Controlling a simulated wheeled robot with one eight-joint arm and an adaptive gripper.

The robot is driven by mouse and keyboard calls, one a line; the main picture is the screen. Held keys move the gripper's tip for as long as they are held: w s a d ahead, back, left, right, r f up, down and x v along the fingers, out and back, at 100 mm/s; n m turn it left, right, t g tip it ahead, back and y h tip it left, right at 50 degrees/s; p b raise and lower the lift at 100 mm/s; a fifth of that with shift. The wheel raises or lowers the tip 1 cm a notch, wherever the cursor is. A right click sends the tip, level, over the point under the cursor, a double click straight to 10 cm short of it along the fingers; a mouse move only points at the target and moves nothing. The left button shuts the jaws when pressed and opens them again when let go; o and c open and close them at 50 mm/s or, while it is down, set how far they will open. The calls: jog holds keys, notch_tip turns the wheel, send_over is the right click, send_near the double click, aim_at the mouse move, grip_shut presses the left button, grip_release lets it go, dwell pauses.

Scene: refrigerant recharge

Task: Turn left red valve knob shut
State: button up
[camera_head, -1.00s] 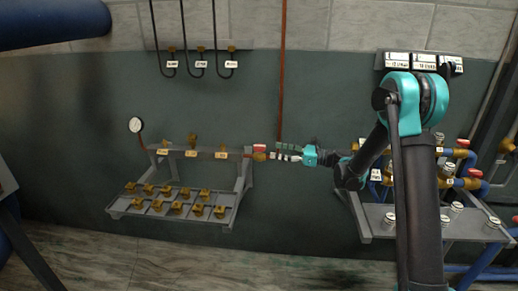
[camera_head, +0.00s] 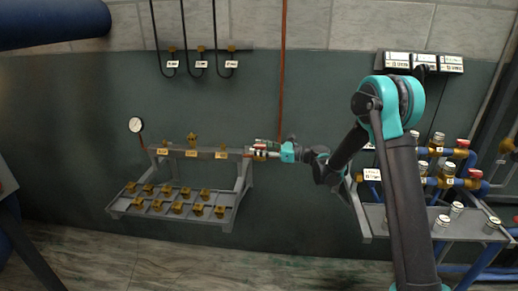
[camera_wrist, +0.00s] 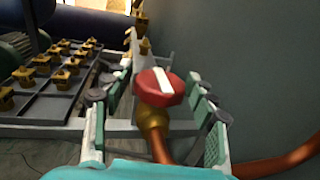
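The left red valve knob (camera_wrist: 160,87) has a white stripe across its top and sits on a brass valve body (camera_wrist: 152,118) with a copper pipe. In the head view the knob (camera_head: 260,147) is at the right end of the grey shelf, partly hidden by my fingers. My gripper (camera_wrist: 155,92) is open, with one green-padded finger on each side of the knob. Gaps show between the knob and both fingers in the wrist view. The gripper (camera_head: 267,152) reaches in from the right in the head view.
A shelf tray (camera_head: 125,207) with several brass fittings is left of and below the knob. A gauge (camera_head: 136,125) stands at the shelf's left end. A vertical copper pipe (camera_head: 283,60) runs up the wall. Other red-knobbed valves (camera_head: 463,143) with blue pipes are at the right.

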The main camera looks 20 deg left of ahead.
jog(key=c, duration=0.9)
jog(key=shift+m+t, duration=0.3)
jog(key=shift+t, duration=0.2)
jog(key=m+t, duration=0.2)
jog(key=t, duration=0.1)
jog(key=m+t+h, duration=0.1)
jog(key=m+t, duration=0.1)
jog(key=t, duration=0.2)
jog(key=shift+s+m+h, duration=0.1)
jog(key=shift+m+h, duration=0.2)
jog(key=m+t+h, duration=0.4)
jog(key=t, duration=0.1)
jog(key=shift+a+m+t, duration=0.1)
jog(key=shift+m+t, duration=0.2)
jog(key=shift+t, duration=0.1)
jog(key=m+t+h, duration=0.1)
jog(key=m+h, duration=0.1)
jog(key=h, duration=0.1)
jog(key=m+t+h, duration=0.2)
jog(key=h, duration=0.1)
jog(key=shift+t, duration=0.3)
jog(key=shift+w+d+m+t+h, duration=0.15)
jog(key=shift+m+t+h, duration=0.15)
jog(key=shift+m+h, duration=0.9)
jog(key=shift+w+d+m+t+h, duration=0.1)
jog(key=shift+m+t+h, duration=0.2)
jog(key=shift+m+h, duration=0.85)
jog(key=shift+h, duration=0.65)
jog(key=o, duration=1.2)
